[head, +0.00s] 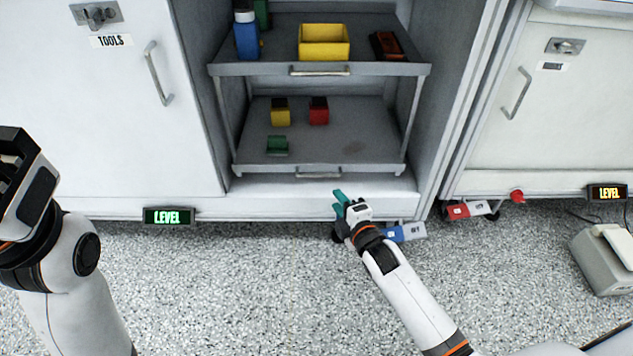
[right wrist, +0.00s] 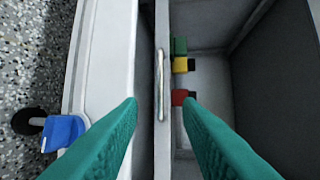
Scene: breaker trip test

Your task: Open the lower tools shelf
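The lower tools shelf (head: 350,150) is a grey tray inside the open cabinet bay, below an upper shelf (head: 375,68). Its silver bar handle (head: 318,175) is on the front edge. My right gripper (head: 338,203) is just below and right of that handle in the head view. In the right wrist view its teal fingers (right wrist: 160,103) are spread apart, with a handle bar (right wrist: 160,85) lying between their lines and nothing gripped. Contact with the bar does not show. My left arm is at the left of the head view; its fingers do not show.
The lower shelf holds yellow (head: 281,115), red (head: 319,113) and green (head: 277,145) blocks. The upper shelf holds a yellow bin (head: 323,42) and a blue bottle (head: 246,38). A closed TOOLS door (head: 110,110) is left. Blue (head: 405,232) and red (head: 468,210) caster pedals are low at right.

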